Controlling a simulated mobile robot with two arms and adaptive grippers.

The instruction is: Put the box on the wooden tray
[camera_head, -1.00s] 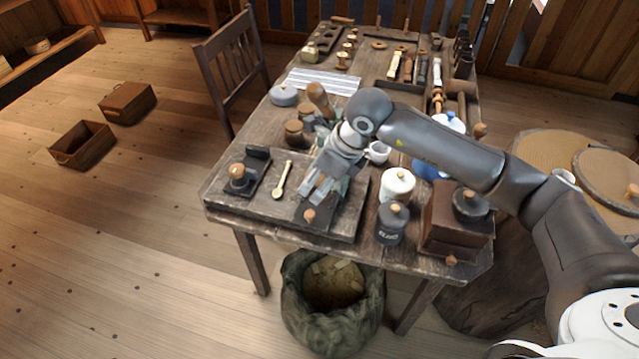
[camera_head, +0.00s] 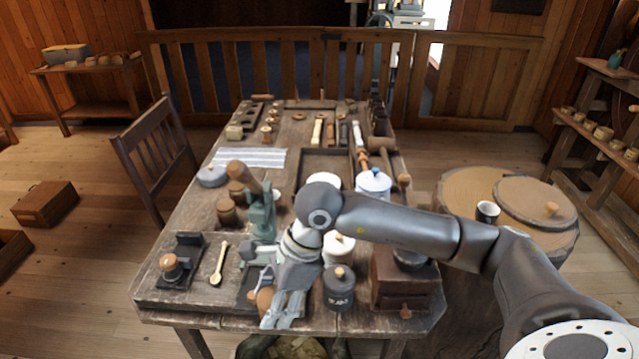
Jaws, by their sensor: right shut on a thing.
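My right gripper (camera_head: 283,312) points down at the table's front edge, its fingers close together. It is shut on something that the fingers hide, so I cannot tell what. A round orange-brown wooden knob (camera_head: 265,297) shows right beside the fingers. A brown wooden box (camera_head: 404,284) with a dark round top and a small front knob stands at the front right corner. A dark, shallow wooden tray (camera_head: 313,161) lies in the middle of the table, partly covered by other things. My left gripper is out of view.
A dark lidded jar (camera_head: 339,288) and a white lidded jar (camera_head: 338,247) stand close to the right of my gripper. A green metal tool (camera_head: 262,212) stands behind it. A wooden spoon (camera_head: 219,262) lies to the left. A chair (camera_head: 157,160) stands at the left side.

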